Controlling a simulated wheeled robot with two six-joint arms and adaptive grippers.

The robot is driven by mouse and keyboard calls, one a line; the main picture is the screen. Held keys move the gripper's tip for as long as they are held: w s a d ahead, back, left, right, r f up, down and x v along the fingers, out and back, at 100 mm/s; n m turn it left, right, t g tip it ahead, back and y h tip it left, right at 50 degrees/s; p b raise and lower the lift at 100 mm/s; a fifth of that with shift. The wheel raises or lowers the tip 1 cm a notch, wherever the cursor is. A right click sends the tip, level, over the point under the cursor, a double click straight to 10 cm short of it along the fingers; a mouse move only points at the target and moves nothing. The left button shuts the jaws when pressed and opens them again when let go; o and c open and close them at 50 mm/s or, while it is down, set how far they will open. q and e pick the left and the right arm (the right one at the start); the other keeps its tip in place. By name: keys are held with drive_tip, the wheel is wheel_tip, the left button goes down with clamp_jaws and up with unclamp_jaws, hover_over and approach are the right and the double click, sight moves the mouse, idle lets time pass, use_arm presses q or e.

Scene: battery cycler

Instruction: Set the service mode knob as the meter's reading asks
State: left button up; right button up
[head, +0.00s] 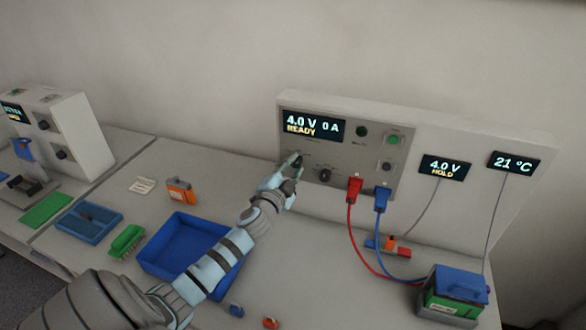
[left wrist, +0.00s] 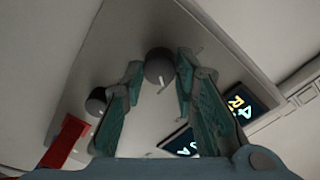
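The white cycler's grey front panel (head: 345,150) has a display (head: 313,126) reading 4.0 V, 0 A, READY. A separate meter display (head: 444,168) reads 4.0 V, HOLD. Two dark knobs sit below the cycler display; their labels are too small to read. My left gripper (head: 291,160) is at the left knob and partly hides it. In the left wrist view that round knob (left wrist: 159,68) shows between the tips of my open left gripper (left wrist: 160,66), with a narrow gap each side. The other knob (head: 324,175) is free, right of the gripper. My right gripper is out of view.
Red (head: 354,188) and blue (head: 382,198) plugs stick out right of the knobs, with cables running to a battery (head: 452,294). A 21 °C display (head: 514,162) is at the far right. A blue tray (head: 165,262) lies below my left arm.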

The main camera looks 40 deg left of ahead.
use_arm(q)
drive_tip(key=o, duration=0.4)
drive_tip(key=shift+w+r, duration=0.1)
drive_tip(key=shift+w, duration=0.05)
drive_tip(key=shift+a, duration=0.1)
drive_tip(key=v, duration=1.2)
drive_tip(key=shift+w, duration=0.1)
